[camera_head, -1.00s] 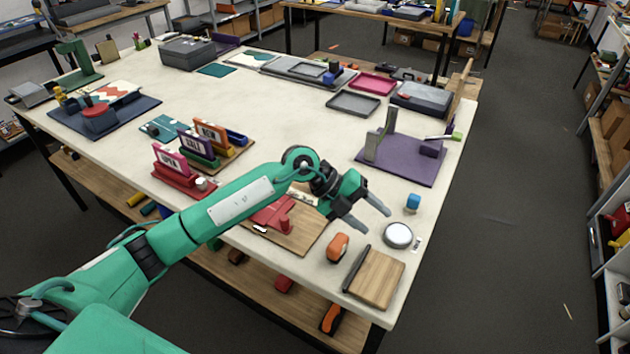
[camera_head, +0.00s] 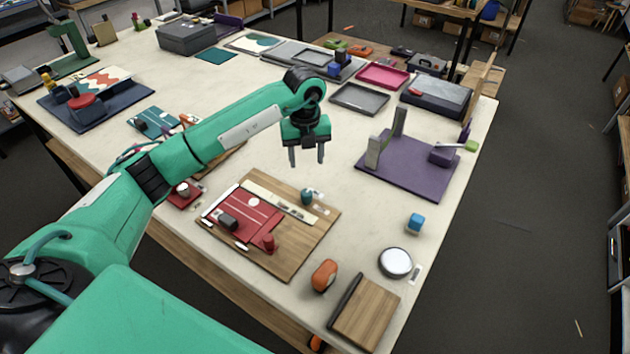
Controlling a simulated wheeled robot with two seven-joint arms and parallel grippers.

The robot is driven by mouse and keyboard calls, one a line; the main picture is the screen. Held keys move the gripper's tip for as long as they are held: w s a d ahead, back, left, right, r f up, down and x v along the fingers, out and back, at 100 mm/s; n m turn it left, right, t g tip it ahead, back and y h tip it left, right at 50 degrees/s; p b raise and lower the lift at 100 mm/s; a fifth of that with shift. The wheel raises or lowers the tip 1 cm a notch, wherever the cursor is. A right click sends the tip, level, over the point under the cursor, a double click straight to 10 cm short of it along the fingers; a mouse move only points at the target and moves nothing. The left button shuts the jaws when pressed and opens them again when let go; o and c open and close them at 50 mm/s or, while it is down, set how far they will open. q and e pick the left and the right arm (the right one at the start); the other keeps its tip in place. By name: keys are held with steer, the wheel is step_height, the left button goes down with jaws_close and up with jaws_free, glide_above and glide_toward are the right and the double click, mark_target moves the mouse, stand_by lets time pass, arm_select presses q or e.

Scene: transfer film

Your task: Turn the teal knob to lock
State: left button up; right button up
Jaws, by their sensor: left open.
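A teal knob (camera_head: 307,196) stands near the far right part of a wooden board (camera_head: 300,258), beside a pale strip (camera_head: 270,199). A red sheet (camera_head: 238,215) lies on the same board, with a dark block (camera_head: 228,221) and a red knob (camera_head: 268,242) at its near side. My left gripper (camera_head: 306,163) points down with its two fingers apart and empty. In the picture it is just above the teal knob, and the two do not appear to touch. I cannot tell the exact height of the fingertips. My right gripper is not in view.
A purple fixture (camera_head: 410,165) with uprights stands to the right. My left arm hides part of the sign stands.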

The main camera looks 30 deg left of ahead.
arm_select(q)
steer(key=p, duration=0.3)
glide_above(307, 193)
step_height(307, 193, down, 6)
steer(key=shift+s+a, duration=0.1)
steer(key=shift+s, duration=0.05)
step_height(307, 193, down, 6)
steer(key=shift+f+p, duration=0.1)
steer(key=shift+p, duration=0.6)
steer(key=shift+f, duration=0.6)
steer(key=c, duration=1)
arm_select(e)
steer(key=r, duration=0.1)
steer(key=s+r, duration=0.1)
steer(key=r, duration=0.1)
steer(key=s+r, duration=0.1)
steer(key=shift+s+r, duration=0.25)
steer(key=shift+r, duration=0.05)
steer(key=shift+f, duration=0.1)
